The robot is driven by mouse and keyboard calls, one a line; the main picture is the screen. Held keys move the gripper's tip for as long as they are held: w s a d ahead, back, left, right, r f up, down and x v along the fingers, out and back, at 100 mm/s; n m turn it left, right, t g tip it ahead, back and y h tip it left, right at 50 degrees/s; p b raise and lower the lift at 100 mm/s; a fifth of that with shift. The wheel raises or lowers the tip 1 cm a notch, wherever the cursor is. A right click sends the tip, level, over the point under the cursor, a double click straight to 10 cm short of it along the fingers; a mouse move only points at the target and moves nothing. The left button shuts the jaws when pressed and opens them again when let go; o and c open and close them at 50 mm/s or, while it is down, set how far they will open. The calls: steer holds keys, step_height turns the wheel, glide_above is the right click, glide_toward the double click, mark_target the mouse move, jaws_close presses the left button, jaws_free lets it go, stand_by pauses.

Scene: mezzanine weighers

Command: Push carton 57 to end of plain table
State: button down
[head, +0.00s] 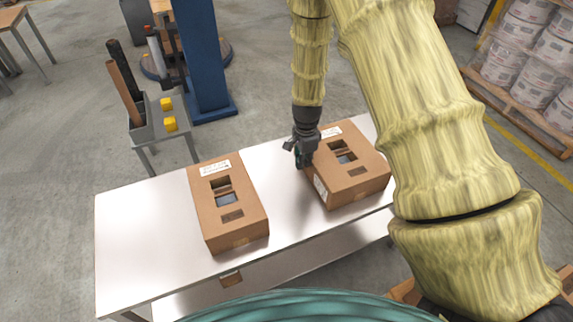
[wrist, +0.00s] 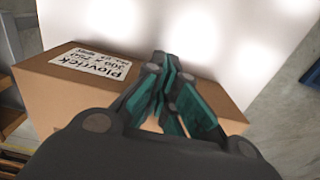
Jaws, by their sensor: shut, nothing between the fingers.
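Two brown cartons lie flat on the plain white table (head: 145,225). The left carton (head: 210,225) stands near the table's middle. The right carton (head: 365,183) is close to the right part, partly behind my arm. I cannot read a 57 on either. My gripper (head: 301,160) is shut and empty, pointing down at the left side of the right carton. In the wrist view my gripper (wrist: 165,65) shows against a carton (wrist: 60,95) with a white "Plovrick" label (wrist: 91,61). I cannot tell if the fingers touch it.
Bare table top lies between the cartons and left of the left carton. Behind the table stand a blue column (head: 205,60) and a small stand (head: 160,125) with tools and yellow blocks. A pallet of white tubs (head: 520,55) is at the far right.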

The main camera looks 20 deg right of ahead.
mark_target(350, 147)
steer(key=d, duration=0.7)
steer(key=d+p, duration=0.1)
steer(key=d, duration=1.4)
steer(key=shift+w+p, duration=0.3)
steer(key=shift+p, duration=0.05)
steer(key=shift+a, duration=0.1)
steer(key=shift+a, duration=0.5)
steer(key=a+p, duration=0.1)
steer(key=a, duration=0.1)
steer(key=shift+a, duration=0.4)
step_height(350, 147, up, 8)
steer(key=shift+b, duration=0.75)
steer(key=shift+r, duration=0.9)
